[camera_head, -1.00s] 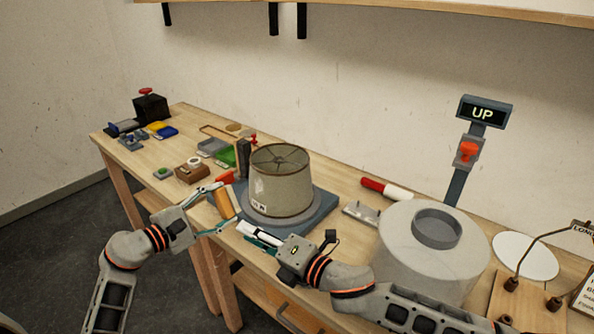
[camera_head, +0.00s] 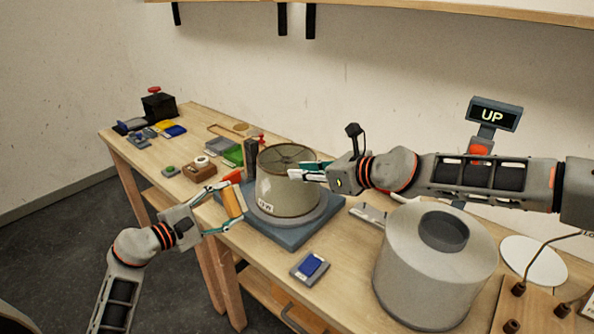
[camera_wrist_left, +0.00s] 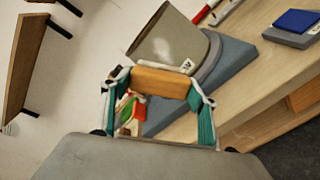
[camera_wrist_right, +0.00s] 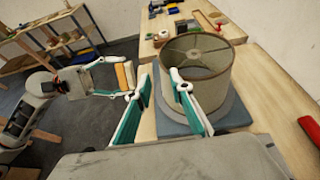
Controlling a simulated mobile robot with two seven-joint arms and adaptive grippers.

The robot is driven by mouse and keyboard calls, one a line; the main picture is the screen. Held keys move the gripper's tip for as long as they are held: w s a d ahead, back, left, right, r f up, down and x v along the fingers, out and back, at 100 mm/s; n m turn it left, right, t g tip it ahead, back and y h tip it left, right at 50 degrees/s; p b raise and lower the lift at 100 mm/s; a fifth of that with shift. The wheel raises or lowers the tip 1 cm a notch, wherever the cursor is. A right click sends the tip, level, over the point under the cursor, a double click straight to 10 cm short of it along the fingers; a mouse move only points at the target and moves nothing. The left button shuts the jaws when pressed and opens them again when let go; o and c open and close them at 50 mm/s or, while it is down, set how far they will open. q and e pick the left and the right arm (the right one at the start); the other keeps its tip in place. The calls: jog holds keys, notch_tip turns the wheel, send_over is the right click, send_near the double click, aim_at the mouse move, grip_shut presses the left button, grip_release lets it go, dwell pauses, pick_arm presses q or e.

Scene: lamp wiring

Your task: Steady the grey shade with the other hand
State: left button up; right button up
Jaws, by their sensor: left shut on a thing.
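The grey shade (camera_head: 285,190), a tapered drum with a wire frame in its top and a small label, stands upright on a blue-grey base (camera_head: 292,236). It also shows in the right wrist view (camera_wrist_right: 215,85). My right gripper (camera_head: 303,172) is at the shade's right side, its fingers overlapping the shade's outline. In the right wrist view its fingers are apart with nothing clasped between them; contact with the shade cannot be told. My left gripper (camera_head: 231,203) is shut on an orange-brown block (camera_wrist_left: 160,83), just left of the shade.
A large pale drum (camera_head: 430,275) with a grey ring stands at the right. A blue-topped grey pad (camera_head: 310,266) lies near the front edge. Small parts and a black box (camera_head: 158,106) lie at the far left.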

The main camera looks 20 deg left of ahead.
aim_at(266, 170)
jog(key=shift+x, duration=5.9)
grip_shut()
jog(key=shift+d+f, duration=0.1)
jog(key=shift+f, duration=0.05)
